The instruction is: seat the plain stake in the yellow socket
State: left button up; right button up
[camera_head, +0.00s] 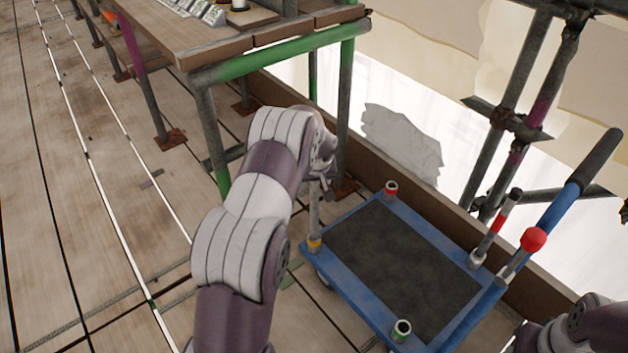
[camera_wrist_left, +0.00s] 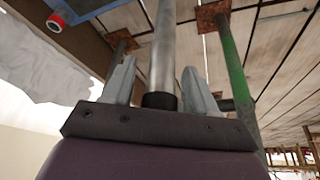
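The plain grey stake (camera_head: 315,207) stands roughly upright at the left corner of the blue cart. Its lower end meets the yellow socket (camera_head: 314,243); how deep it sits cannot be told. My left gripper (camera_head: 325,187) is at the stake's upper part, partly hidden by my wrist. In the left wrist view, the stake (camera_wrist_left: 162,45) with its dark end lies between the two fingers (camera_wrist_left: 160,82). Gaps show on both sides, so the fingers look open around it. The yellow socket is outside that view. My right gripper is not in view.
A scaffold table (camera_head: 225,40) is behind my left arm.

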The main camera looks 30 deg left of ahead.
pick_arm(q)
jog(key=p+v, duration=0.4)
jog(key=v, duration=0.8)
jog(key=s+d+r+m+h, duration=0.1)
jog(key=s+d, duration=0.3)
jog(key=s, duration=0.4)
jog(key=s+d+r+m+g, duration=0.1)
jog(key=s+d+m, duration=0.3)
jog(key=s, duration=0.4)
jog(key=s+d+r+m+g+h, duration=0.1)
jog(key=s+d+m, duration=0.1)
jog(key=s+d, duration=0.4)
jog(key=s, duration=0.2)
jog(key=shift+s+d+m+h, duration=0.25)
jog(key=shift+m+h, duration=0.05)
jog(key=shift+m, duration=0.1)
